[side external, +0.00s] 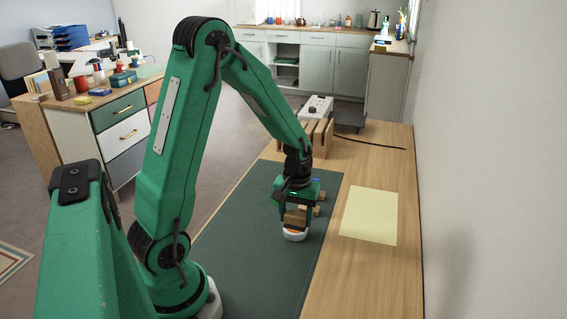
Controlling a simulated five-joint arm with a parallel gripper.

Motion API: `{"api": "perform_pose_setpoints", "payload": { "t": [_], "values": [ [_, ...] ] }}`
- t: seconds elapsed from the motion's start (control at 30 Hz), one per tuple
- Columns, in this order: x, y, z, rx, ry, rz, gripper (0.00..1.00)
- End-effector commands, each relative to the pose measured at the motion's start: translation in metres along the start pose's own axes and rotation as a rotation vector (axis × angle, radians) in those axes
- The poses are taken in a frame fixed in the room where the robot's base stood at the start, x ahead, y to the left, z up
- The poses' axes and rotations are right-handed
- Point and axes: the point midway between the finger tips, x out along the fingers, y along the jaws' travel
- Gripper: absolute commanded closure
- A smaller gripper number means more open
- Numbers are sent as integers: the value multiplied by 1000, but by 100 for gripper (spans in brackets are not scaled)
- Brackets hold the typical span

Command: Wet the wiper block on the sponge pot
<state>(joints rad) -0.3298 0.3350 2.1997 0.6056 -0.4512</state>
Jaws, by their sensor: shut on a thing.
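My gripper (297,208) points down over the dark green mat and is shut on the tan wiper block (294,216). The block is directly above the sponge pot (293,237), a small round white pot with an orange sponge (295,229) at its top. The block's lower edge overlaps the sponge in this view; I cannot tell whether they touch. The gripper and block hide part of each other, and the block hides the back of the pot. Small brown pieces show just right of the gripper; I cannot tell what they are.
The dark green mat (250,265) lies on the wooden table (385,280). A pale yellow sheet (369,215) lies right of the mat. A slatted wooden rack (322,135) and a white device (318,107) stand behind. A wall borders the right side. The front of the mat is clear.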

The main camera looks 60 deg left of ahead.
Motion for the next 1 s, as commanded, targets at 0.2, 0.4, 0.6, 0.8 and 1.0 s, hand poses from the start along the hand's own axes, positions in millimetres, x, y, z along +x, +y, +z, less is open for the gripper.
{"api": "perform_pose_setpoints", "payload": {
  "t": [0.2,0.4,0.6,0.8,1.0],
  "values": [
    [-10,0,0,0,-1,-1,64],
    [-22,0,0,0,-1,0,64],
    [-33,0,0,0,0,0,64],
    [-45,0,0,0,1,0,64],
    [-56,0,0,0,0,0,64]
  ]
}}
